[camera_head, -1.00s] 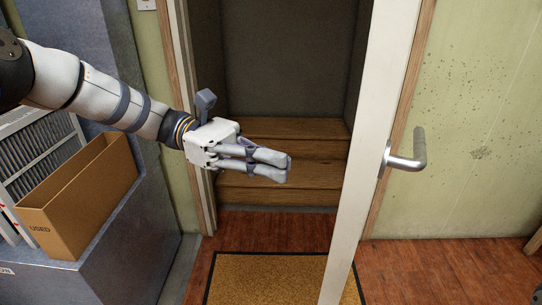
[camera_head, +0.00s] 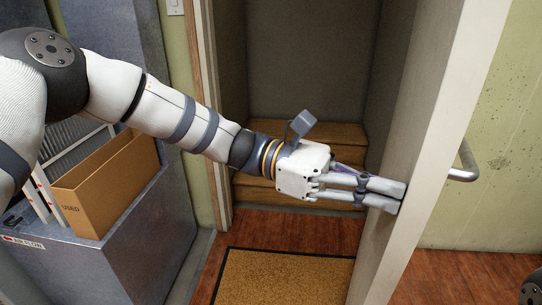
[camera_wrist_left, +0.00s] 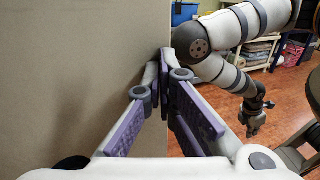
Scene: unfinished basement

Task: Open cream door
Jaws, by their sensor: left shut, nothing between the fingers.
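The cream door (camera_head: 440,120) stands open, seen nearly edge-on at right of centre in the head view. Its silver lever handle (camera_head: 465,168) sticks out on the right side of the door. My left gripper (camera_head: 403,192) is shut and empty, inside the doorway. Its fingertips are at the door's left face, seemingly touching it. In the left wrist view the door's plain face (camera_wrist_left: 70,80) fills the left side, and the shut fingers (camera_wrist_left: 165,60) point at it. My right gripper (camera_wrist_left: 253,123) shows small in that view, hanging away from the door; its jaw state is unclear.
Wooden steps (camera_head: 300,135) lie beyond the doorway. A cardboard box (camera_head: 110,185) rests on a grey metal unit (camera_head: 130,245) at left. Shelves with bins (camera_wrist_left: 262,50) stand in the background of the wrist view.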

